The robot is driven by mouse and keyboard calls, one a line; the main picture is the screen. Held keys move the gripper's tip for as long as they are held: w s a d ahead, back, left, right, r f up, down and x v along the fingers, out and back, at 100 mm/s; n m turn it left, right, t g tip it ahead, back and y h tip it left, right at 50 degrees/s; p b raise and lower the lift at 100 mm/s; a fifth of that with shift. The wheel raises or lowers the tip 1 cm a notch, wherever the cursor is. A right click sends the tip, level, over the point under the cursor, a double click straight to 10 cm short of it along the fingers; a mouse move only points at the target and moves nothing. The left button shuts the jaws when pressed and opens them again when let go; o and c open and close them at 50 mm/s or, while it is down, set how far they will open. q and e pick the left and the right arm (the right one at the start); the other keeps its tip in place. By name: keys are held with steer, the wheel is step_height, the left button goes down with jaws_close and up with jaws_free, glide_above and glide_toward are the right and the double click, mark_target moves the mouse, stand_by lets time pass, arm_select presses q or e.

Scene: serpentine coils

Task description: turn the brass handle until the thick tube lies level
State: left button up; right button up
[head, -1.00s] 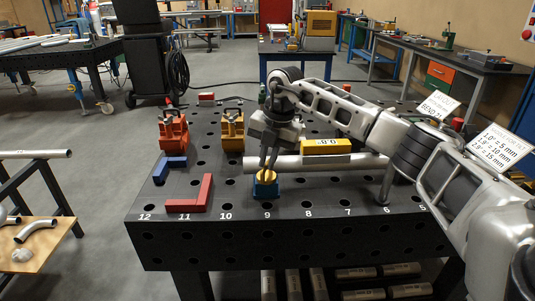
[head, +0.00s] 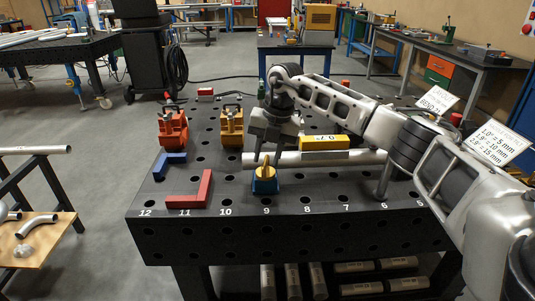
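The thick tube (head: 365,157) is a grey pipe lying across the black table, looking close to level; I cannot tell a small tilt. A yellow box with a display (head: 325,142) sits on it; its small figures are hard to read. The brass handle (head: 265,173) stands on a blue block (head: 265,187) below the tube's left part. My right gripper (head: 267,162) is open just above the handle, one finger on each side of its top; I see no firm grip. My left gripper is not in view.
An orange block (head: 173,128) and a yellow-orange block (head: 231,128) stand at the table's left. Blue (head: 170,166) and red (head: 190,190) angle pieces lie in front. A metal post (head: 384,182) stands below the tube's right end. Paper signs (head: 491,142) are at the right.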

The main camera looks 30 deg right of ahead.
step_height(320, 180, up, 16)
steer(key=s+d, duration=0.2)
steer(key=shift+d+f+b, duration=0.15)
steer(key=shift+b, duration=0.25)
stand_by(0.5)
